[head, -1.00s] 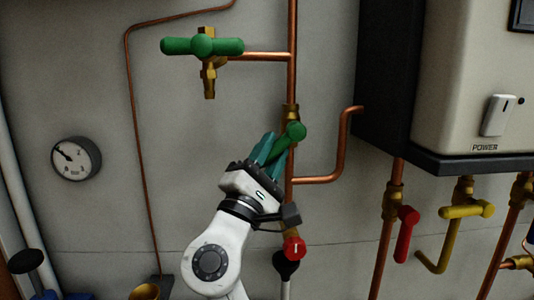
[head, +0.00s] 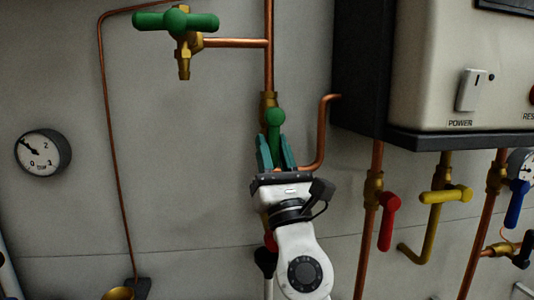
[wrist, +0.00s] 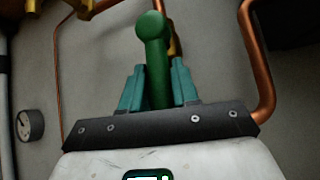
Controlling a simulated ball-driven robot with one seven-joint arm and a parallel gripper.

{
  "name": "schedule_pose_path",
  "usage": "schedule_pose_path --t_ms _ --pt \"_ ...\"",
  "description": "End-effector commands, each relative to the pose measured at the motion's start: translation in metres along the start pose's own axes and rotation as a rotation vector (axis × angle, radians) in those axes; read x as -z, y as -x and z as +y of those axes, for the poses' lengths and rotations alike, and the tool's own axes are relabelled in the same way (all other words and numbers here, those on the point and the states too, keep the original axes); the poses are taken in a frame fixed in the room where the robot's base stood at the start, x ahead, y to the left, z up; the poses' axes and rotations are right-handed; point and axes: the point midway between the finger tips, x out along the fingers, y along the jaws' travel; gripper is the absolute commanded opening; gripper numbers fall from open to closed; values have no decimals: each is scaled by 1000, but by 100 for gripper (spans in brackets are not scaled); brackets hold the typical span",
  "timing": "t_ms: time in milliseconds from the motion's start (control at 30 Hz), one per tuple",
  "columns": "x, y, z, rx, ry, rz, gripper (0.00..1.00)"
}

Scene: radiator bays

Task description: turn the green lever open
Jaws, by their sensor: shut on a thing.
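The green lever (head: 275,119) sits on a brass valve on the vertical copper pipe, left of the white boiler. It hangs straight down, in line with the pipe. My gripper (head: 276,150) comes from below with its teal fingers on both sides of the lever, shut on it. In the wrist view the green lever (wrist: 154,55) stands between the two fingers of my gripper (wrist: 158,85), its round hub above them. The lever's lower end is hidden by the gripper.
A green T-handle tap (head: 175,20) is up on the left. A pressure gauge (head: 42,152) is on the wall. Right of my arm are a red lever (head: 388,220), a yellow lever (head: 445,195) and a blue lever (head: 517,203) under the boiler (head: 430,75). A bent copper pipe (head: 322,130) runs close right of my gripper.

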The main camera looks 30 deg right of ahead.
Motion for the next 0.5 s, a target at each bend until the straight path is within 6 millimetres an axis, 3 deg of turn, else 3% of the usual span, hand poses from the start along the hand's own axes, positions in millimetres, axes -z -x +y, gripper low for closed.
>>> schedule_pose_path --t_ms 500 --pt "-1 0 -5 -52 53 15 0"
